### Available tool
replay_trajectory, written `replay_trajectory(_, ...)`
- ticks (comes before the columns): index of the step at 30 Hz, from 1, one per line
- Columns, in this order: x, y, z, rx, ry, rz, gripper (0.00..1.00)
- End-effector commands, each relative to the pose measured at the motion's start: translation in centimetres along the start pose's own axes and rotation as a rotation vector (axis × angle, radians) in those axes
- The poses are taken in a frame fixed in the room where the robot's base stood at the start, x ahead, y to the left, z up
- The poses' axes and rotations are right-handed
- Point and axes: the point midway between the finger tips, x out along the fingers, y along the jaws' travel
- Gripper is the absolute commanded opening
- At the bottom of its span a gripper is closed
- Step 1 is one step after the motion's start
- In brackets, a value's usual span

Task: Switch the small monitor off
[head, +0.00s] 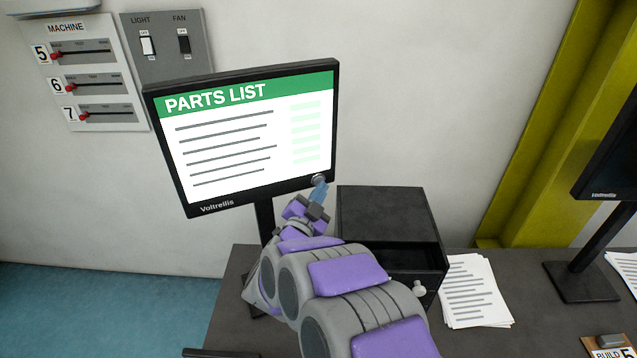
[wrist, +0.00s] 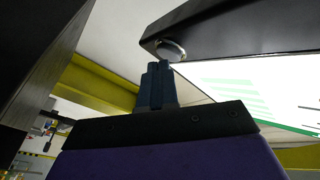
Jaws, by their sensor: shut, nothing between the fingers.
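The small monitor (head: 240,150) stands on the dark desk with its screen lit, showing a green "PARTS LIST" header and lines of text. A round grey button (head: 318,179) sits at the lower right corner of its bezel. In the wrist view the button (wrist: 170,50) shows at the corner of the black bezel (wrist: 225,30). My gripper (head: 319,191) is shut and empty, its blue fingertips just below the button. In the wrist view the fingertips (wrist: 158,72) are close under the button; I cannot tell whether they touch it.
A black drawer box (head: 385,215) stands right of my gripper, close to it. Papers (head: 475,290) lie on the desk (head: 235,300). A second monitor (head: 610,150) is at the far right. Light and fan switches (head: 167,45) and machine sliders (head: 90,80) are on the wall.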

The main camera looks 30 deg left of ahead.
Motion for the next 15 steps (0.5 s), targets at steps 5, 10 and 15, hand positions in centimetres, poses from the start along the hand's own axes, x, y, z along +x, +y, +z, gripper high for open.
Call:
replay_trajectory(5, -0.4, 0.3, -0.3, 0.000, 0.000, 0.001, 0.00)
replay_trajectory(10, -1.4, 1.1, -1.1, 0.001, 0.001, 0.001, 0.00)
replay_trajectory(15, -2.5, 1.9, -1.7, 0.000, -0.002, 0.001, 0.00)
